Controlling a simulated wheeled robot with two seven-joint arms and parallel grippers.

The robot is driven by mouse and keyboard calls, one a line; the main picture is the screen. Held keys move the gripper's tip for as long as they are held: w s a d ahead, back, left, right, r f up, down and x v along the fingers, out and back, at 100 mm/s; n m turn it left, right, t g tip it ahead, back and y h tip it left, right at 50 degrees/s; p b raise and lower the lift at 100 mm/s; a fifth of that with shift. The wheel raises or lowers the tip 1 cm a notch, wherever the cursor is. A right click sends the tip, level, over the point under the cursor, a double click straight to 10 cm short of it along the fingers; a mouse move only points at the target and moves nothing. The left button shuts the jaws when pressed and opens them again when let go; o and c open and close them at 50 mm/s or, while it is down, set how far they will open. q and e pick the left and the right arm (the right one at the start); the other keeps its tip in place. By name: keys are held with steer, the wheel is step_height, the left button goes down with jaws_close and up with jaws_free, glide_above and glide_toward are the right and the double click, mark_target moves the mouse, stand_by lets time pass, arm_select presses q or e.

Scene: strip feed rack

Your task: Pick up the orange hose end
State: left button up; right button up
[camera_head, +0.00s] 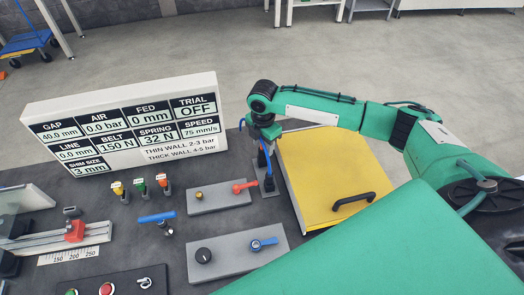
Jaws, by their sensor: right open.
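The orange hose end (163,181) stands upright in a row on the dark bench, at the right of a yellow one (118,188) and a green one (140,186). A small tag tops each. My right gripper (267,172) points down well to the right of the orange hose end, between the display board and the yellow box. It is open, and I see nothing between its blue-edged fingers. My left gripper is not in view.
A white display board (130,165) stands behind the hose ends. A grey block with a red lever (218,198) lies between them and my gripper. A blue-handled valve (157,217) stands in front. A yellow box (320,165) with a black handle is at the right.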

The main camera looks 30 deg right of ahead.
mark_target(262, 155)
steer(key=shift+f, duration=1.4)
jaws_close()
steer(key=shift+r, duration=0.1)
